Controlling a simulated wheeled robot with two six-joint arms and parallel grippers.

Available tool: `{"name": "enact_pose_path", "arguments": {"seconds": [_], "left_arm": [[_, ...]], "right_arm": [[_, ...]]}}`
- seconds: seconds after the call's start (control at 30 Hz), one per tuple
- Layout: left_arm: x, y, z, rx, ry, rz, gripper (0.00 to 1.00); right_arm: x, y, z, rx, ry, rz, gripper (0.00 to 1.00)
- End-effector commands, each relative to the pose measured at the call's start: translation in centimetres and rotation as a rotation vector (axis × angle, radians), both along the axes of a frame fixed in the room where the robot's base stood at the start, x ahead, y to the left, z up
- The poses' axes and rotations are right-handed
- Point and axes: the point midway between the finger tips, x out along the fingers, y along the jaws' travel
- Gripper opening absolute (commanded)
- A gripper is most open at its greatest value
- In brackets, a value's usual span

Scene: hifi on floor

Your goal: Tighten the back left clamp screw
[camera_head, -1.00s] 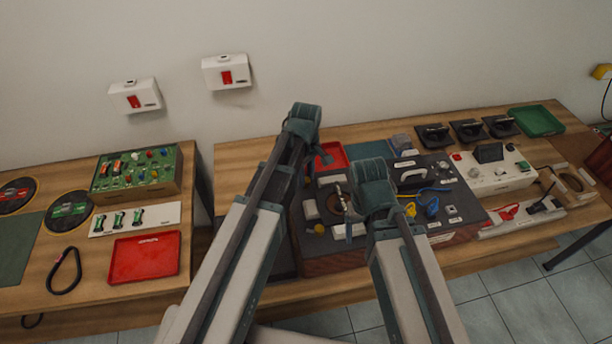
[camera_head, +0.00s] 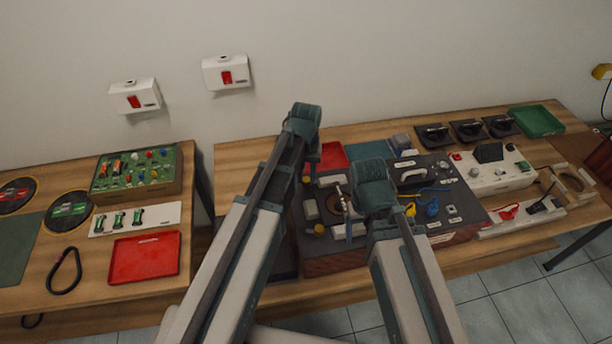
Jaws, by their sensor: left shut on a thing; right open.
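The dark board (camera_head: 430,160) with the clamp parts lies on the right-hand bench. My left gripper (camera_head: 313,158) is at the board's back left corner, shut on what appears to be the back left clamp screw. A yellow knob (camera_head: 307,179) shows just below its fingers; the fingers and arm hide most of that spot. A second yellow knob (camera_head: 319,229) stands at the front left of the board. My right gripper (camera_head: 347,213) is open over the board's left middle, beside a round brown part with a metal rod (camera_head: 341,193). Its wrist hides part of the board.
A red tray (camera_head: 332,155) lies behind the board. A white device (camera_head: 495,170) and a green tray (camera_head: 537,120) are to the right. The left bench holds a circuit board (camera_head: 137,170) and another red tray (camera_head: 144,257). A gap separates the benches.

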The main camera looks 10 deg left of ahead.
Motion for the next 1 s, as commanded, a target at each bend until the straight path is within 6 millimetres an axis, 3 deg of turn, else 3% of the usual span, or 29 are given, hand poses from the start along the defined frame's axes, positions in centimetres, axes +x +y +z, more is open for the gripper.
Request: {"name": "enact_pose_path", "arguments": {"seconds": [0.6, 1.0], "left_arm": [[-0.02, -0.01, -0.01, 0.0, 0.0, -0.579, 0.0], [-0.02, -0.01, -0.01, 0.0, 0.0, -0.858, 0.0]], "right_arm": [[0.0, 0.0, -0.01, 0.0, 0.0, 0.0, 0.82], [0.0, 0.0, -0.01, 0.0, 0.0, 0.0, 0.82]]}}
